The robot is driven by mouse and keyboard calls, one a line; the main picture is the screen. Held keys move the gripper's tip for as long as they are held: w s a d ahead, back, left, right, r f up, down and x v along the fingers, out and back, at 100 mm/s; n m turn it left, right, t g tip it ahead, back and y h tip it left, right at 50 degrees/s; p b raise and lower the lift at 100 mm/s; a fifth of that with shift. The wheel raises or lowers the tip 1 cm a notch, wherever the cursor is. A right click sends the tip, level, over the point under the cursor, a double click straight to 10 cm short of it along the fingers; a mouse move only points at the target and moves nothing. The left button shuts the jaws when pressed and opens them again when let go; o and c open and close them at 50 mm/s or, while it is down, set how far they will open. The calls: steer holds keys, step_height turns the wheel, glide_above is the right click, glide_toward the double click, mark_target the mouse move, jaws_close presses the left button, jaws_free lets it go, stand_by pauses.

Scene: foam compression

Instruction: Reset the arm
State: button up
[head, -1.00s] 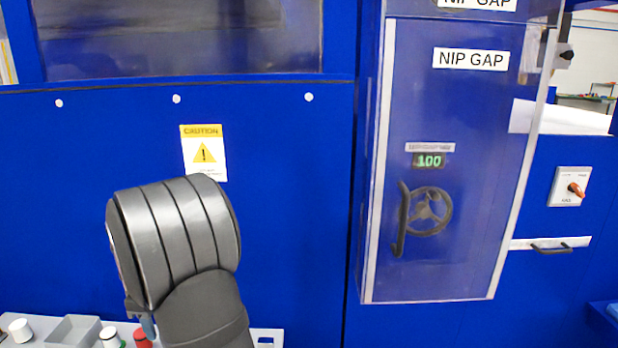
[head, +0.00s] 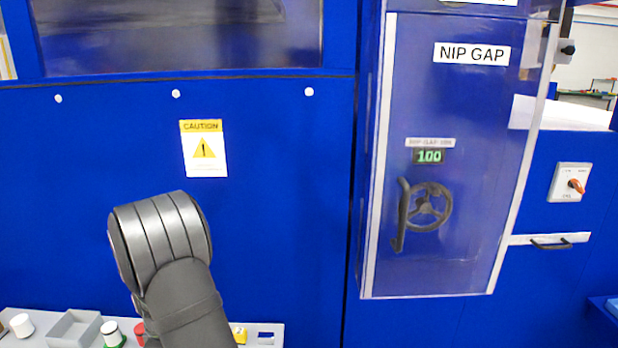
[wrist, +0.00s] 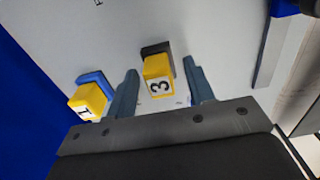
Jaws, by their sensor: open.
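My gripper (wrist: 165,88) shows in the wrist view with its two grey fingers spread apart. A yellow block marked 3 (wrist: 158,82) with a dark base shows between the fingers in that view; I cannot tell whether it touches them. A yellow block marked 1 (wrist: 87,101) with a blue part lies left of the fingers. In the head view my arm's dark grey links stand at the lower left in front of the blue machine (head: 270,200), and the gripper itself is hidden there.
A clear guard door (head: 455,120) covers a handwheel (head: 429,206) at right.

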step_height(320, 180, up, 8)
steer(key=shift+f, duration=0.1)
steer(key=shift+w+d+r, duration=0.15)
steer(key=shift+w+r, duration=0.05)
steer(key=shift+w, duration=0.05)
steer(key=shift+w+d+f, duration=0.35)
steer(key=shift+w+d, duration=0.1)
steer(key=shift+w, duration=0.25)
steer(key=shift+w+d+f, duration=0.3)
steer(key=shift+w+d, duration=0.15)
steer(key=shift+w, duration=0.25)
steer(key=o, duration=1.1)
steer(key=shift+o, duration=0.2)
steer(key=s+d+r+m+t, duration=0.1)
steer(key=s+d+r+m, duration=0.3)
steer(key=r+m, duration=0.45)
steer(key=s+d+r+m+t, duration=0.1)
steer(key=s+d+r+m, duration=0.25)
steer(key=r+m, duration=0.5)
step_height(320, 180, down, 11)
steer(key=w+m, duration=0.1)
steer(key=shift+w+d, duration=0.15)
steer(key=shift+w, duration=0.2)
